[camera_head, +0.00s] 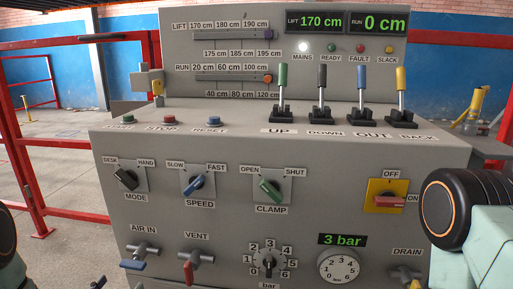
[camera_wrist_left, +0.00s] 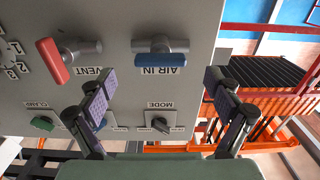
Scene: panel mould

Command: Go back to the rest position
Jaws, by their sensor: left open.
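My left gripper (camera_wrist_left: 160,80) is open in the left wrist view, its two dark fingers apart with nothing between the pads. It points towards the grey control desk (camera_wrist_left: 215,20), seen upside down there. The blue AIR IN handle (camera_wrist_left: 155,60) and the MODE knob (camera_wrist_left: 160,125) show through the gap, and no finger clearly touches them. In the head view only a small dark bit of the left gripper (camera_head: 98,283) shows at the bottom left, below the AIR IN valve (camera_head: 135,263). My right arm shows at the right edge; its gripper is out of view.
The desk (camera_head: 110,200) fills the middle, with a red VENT handle (camera_head: 188,273), an orange-red switch (camera_head: 389,202) and upright levers, including a green one (camera_head: 282,78). Displays read 170 cm, 0 cm and 3 bar. Red railings (camera_head: 26,185) stand at left.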

